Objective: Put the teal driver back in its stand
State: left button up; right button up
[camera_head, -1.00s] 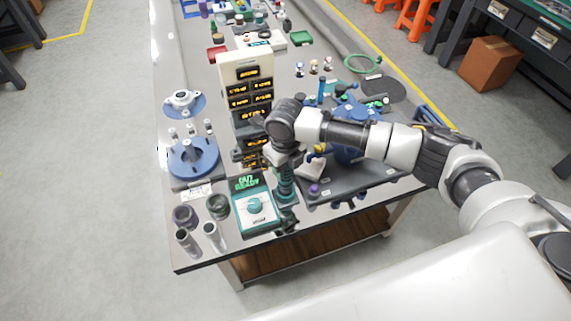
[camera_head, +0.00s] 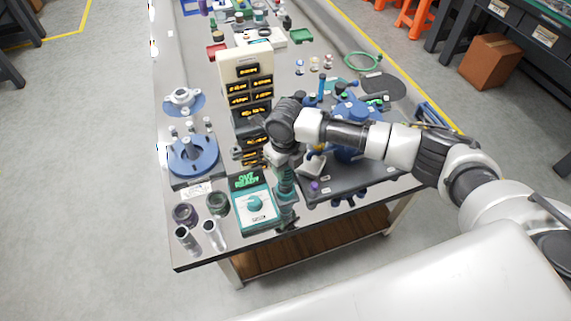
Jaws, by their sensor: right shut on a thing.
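The teal driver (camera_head: 286,187) is upright at the front of the bench, just right of the teal-and-white control box (camera_head: 254,205). My right gripper (camera_head: 284,166) is above it, pointing down, and is shut on its upper part. The wrist hides the driver's top and most of the fingers. A teal piece shows around the driver's lower end; I cannot tell whether it is the stand, or how far the driver sits in it. My left gripper is not in view.
A tall display tower (camera_head: 246,90) stands behind the gripper. A dark tray (camera_head: 372,182) with blue parts lies right. A blue round fixture (camera_head: 193,158) and metal cylinders (camera_head: 213,236) are left. The bench's front edge is close to the driver.

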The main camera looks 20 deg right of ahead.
dwell(0.7)
jog(key=o, duration=1.2)
jog(key=shift+f, duration=0.15)
notch_tip(320, 180, up, 9)
jog(key=p, duration=0.8)
jog(key=shift+p, duration=0.3)
